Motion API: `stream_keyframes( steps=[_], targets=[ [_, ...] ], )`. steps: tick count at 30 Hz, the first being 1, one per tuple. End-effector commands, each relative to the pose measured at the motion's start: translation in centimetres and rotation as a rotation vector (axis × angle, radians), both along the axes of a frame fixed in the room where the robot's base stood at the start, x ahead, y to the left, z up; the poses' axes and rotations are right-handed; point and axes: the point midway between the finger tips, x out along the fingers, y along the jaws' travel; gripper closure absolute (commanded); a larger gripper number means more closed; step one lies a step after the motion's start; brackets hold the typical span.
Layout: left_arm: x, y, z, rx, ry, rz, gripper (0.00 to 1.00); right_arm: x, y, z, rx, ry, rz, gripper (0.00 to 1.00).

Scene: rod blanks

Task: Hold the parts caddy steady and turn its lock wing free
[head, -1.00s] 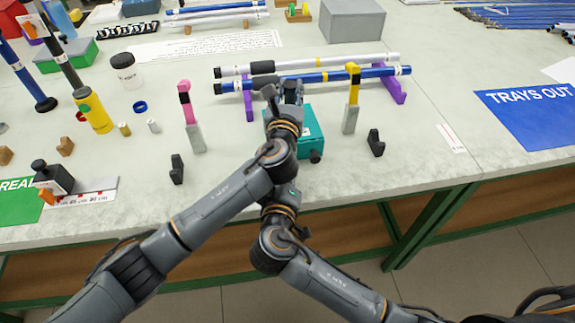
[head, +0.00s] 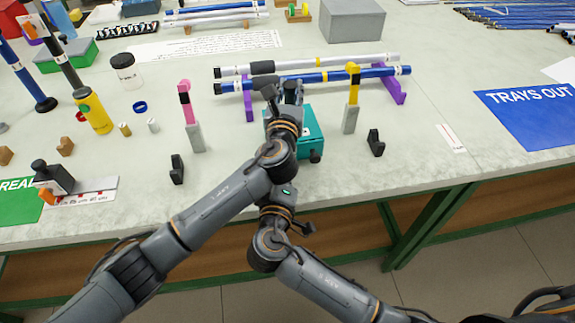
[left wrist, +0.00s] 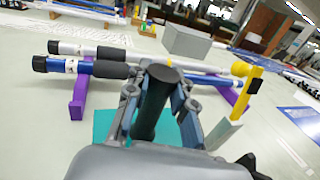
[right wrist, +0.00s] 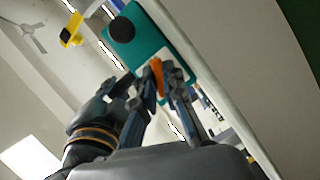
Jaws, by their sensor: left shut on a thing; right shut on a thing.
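The teal parts caddy (head: 312,130) stands near the front edge of the table, partly hidden by my arms. My left gripper (head: 284,92) is over its top; in the left wrist view (left wrist: 158,105) it is shut on the caddy's dark upright handle (left wrist: 152,112). In the right wrist view, my right gripper (right wrist: 163,88) is shut on the orange lock wing (right wrist: 157,72) on the caddy's face, beside a round black knob (right wrist: 121,30). In the head view, the right gripper's fingertips are hidden behind my left arm.
A blue rod (head: 335,78) and a white rod (head: 370,60) lie on purple stands (head: 394,90) just behind the caddy. A yellow-topped stand (head: 352,95) and a pink-topped stand (head: 188,105) flank it. Black blocks (head: 376,143) sit nearby. Free table lies at right.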

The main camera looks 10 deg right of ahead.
Motion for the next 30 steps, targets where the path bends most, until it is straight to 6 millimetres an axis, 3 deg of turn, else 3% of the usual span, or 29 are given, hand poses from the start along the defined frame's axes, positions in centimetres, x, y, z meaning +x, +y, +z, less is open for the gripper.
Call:
stream_keyframes(
  steps=[9, 10, 11, 21, 26, 30],
  targets=[
    [0.0, 0.0, 0.1, -0.001, -0.003, -0.001, 1.00, 0.0, 0.0, -0.1, -0.033, 0.001, 0.001, 1.00],
    [0.0, 0.0, 0.1, -0.001, -0.003, -0.001, 1.00, 0.0, 0.0, -0.1, -0.033, 0.001, 0.001, 0.86],
    [0.0, 0.0, 0.1, -0.001, -0.003, -0.001, 1.00, 0.0, 0.0, -0.1, -0.032, 0.001, 0.001, 0.80],
    [0.0, 0.0, 0.1, -0.001, -0.003, -0.001, 1.00, -0.2, 0.1, 0.0, -0.031, 0.001, 0.001, 0.80],
    [0.0, 0.0, 0.1, -0.001, -0.003, -0.001, 1.00, -1.9, 0.8, 0.1, -0.029, 0.002, 0.004, 0.80],
    [0.0, 0.0, 0.1, -0.001, -0.002, -0.001, 1.00, -4.7, 1.7, 0.5, -0.027, 0.004, 0.003, 0.80]
  ],
)
